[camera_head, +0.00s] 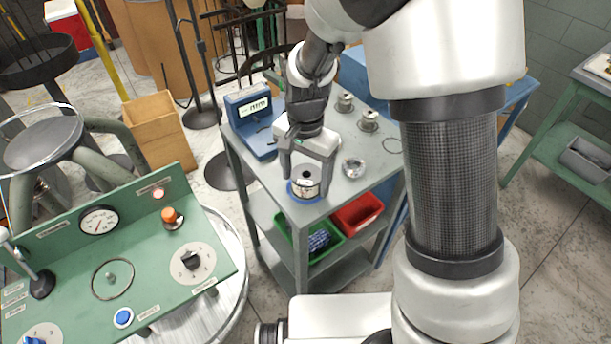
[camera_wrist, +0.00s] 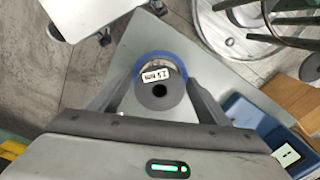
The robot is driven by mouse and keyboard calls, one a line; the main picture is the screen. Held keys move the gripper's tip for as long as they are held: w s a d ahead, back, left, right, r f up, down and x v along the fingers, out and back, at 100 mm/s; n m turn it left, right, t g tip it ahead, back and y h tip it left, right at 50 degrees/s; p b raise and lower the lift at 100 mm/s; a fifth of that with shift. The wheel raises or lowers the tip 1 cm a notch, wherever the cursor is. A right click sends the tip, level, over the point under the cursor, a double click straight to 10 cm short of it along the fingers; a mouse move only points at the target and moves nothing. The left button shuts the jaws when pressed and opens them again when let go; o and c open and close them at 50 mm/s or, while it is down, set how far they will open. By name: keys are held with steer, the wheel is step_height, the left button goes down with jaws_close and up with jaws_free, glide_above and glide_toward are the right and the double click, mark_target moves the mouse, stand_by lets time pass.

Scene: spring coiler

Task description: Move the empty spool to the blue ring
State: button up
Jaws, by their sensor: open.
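A small spool (camera_head: 306,182) with a white label and a dark centre hole stands upright at the near corner of the grey cart top. It stands on the blue ring (camera_head: 291,191), whose rim shows around its base. In the wrist view the spool (camera_wrist: 158,90) sits inside the blue ring (camera_wrist: 160,54), seen from above. My gripper (camera_head: 307,178) is open, with one finger on each side of the spool. In the wrist view my gripper (camera_wrist: 162,79) also straddles it. Whether the fingers touch the spool is hard to tell.
Two other spools (camera_head: 345,101) (camera_head: 368,120) stand farther back on the cart, near a thin dark ring (camera_head: 391,145). A shiny wire coil (camera_head: 353,168) lies right of my gripper. A blue meter box (camera_head: 250,122) is at left. Green (camera_head: 334,245) and red (camera_head: 358,211) bins sit below.

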step_height(320, 180, up, 12)
steer(key=p, duration=0.2)
steer(key=s+d+r+n+t, duration=0.5)
steer(key=s+d+r, duration=0.7)
steer(key=s, duration=0.4)
steer(key=shift+s+d+r+n+t, duration=0.15)
steer(key=shift+d+n+t, duration=0.2)
steer(key=shift+n, duration=0.45)
